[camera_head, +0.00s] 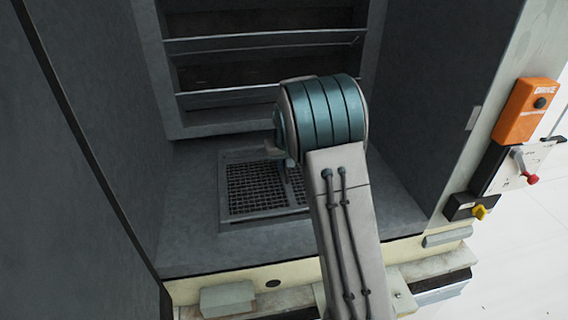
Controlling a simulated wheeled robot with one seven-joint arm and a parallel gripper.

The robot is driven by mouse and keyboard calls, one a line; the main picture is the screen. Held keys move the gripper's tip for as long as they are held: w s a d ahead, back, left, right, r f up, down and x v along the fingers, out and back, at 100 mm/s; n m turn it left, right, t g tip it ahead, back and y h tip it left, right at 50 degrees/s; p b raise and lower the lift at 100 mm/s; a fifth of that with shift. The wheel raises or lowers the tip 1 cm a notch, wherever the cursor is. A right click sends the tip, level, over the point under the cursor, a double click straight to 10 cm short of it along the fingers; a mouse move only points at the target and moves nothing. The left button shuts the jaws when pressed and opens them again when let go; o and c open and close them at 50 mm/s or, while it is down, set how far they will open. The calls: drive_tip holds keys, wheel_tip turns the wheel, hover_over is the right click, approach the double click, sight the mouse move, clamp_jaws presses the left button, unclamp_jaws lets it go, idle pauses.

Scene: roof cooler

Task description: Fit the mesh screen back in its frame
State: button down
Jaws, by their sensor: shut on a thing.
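The mesh screen (256,189) is a dark grid in the floor of the cooler's cavity. It lies about flat inside a grey rectangular frame (224,190). Its right part is hidden behind my arm, so I cannot tell whether it sits flush on all sides. My gripper (288,172) shows only in small part below my teal-banded wrist, over the right part of the mesh. It is shut on the mesh screen, but the fingertips and the point of contact are mostly hidden.
Dark walls stand close on the left (95,120) and right (440,95). A slatted panel (265,42) closes the back. A pale front ledge (190,290) crosses below. An orange box (526,110) and a panel with a red knob (531,179) are outside right.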

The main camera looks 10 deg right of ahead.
drive_tip(key=shift+f, duration=0.2)
drive_tip(key=shift+f+b, duration=1.35)
drive_tip(key=shift+f, duration=0.2)
drive_tip(key=shift+r, duration=0.1)
drive_tip(key=c, duration=1.4)
unclamp_jaws()
drive_tip(key=o, duration=0.4)
